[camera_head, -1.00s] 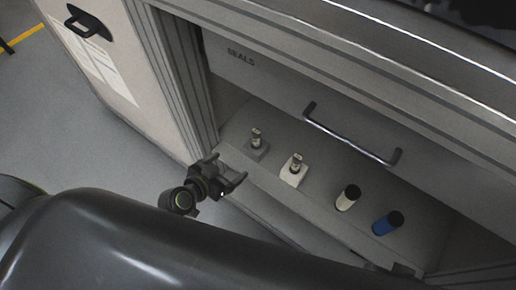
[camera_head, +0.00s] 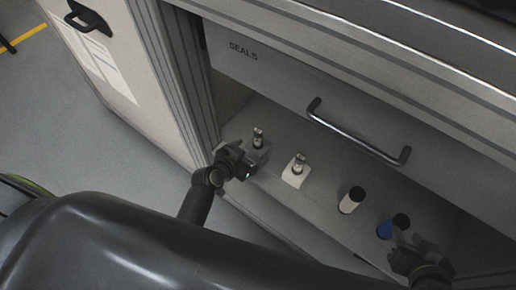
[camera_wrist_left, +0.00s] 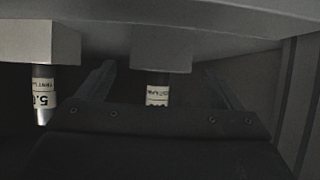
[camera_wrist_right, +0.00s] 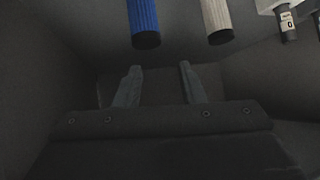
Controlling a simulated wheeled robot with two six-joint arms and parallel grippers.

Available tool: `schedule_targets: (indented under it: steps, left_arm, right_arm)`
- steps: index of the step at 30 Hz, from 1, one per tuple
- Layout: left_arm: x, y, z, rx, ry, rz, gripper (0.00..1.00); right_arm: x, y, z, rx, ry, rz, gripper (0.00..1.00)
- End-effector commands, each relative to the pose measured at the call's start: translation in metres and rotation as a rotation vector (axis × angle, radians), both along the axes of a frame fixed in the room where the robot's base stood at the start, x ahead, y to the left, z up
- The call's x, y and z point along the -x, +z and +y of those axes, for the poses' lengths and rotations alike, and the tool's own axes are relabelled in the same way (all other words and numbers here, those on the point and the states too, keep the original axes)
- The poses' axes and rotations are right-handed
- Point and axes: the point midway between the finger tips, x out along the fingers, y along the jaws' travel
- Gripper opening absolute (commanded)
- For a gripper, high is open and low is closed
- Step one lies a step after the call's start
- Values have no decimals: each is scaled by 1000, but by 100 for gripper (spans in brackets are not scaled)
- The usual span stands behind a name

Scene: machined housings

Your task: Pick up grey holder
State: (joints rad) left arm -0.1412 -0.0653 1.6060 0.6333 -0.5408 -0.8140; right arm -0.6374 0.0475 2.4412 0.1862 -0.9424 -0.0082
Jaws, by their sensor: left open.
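The grey holder (camera_head: 264,153) stands on the shelf of the cabinet, furthest left in the row, with a small labelled vial (camera_head: 258,136) upright in it. My left gripper (camera_head: 251,160) is open right in front of it and hides part of its block in the head view. In the left wrist view the grey holder (camera_wrist_left: 161,47) appears upside down, between and beyond the two open fingers. I cannot tell whether they touch it. My right gripper (camera_head: 405,245) is open and empty near the blue cylinder; its spread fingers (camera_wrist_right: 158,85) show in the right wrist view.
A white holder (camera_head: 294,178) with a vial stands just right of the grey one. A white cylinder (camera_head: 350,203) and a blue cylinder (camera_head: 385,230), both black-topped, stand further right. A drawer front with a bar handle (camera_head: 355,135) overhangs the shelf; a side post (camera_head: 190,85) is at left.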

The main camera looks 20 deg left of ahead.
Motion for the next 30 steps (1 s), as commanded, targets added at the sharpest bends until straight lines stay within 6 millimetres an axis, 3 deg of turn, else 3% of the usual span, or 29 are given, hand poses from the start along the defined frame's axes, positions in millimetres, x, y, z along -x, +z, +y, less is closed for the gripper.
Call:
schedule_targets:
  steps: [9,18,28,30]
  left_arm:
    - [-29,-8,-11,1,-1,-2,87]
    - [-42,-17,-15,0,0,-1,87]
    - [-44,-17,-16,0,0,-1,87]
    - [-44,-17,-16,0,0,-1,81]
  right_arm:
    - [-31,35,-8,57,-19,-242,36]
    - [-48,72,-13,106,-29,-448,36]
    - [-50,78,-14,114,-31,-478,36]
    - [-50,77,-14,114,-31,-478,36]
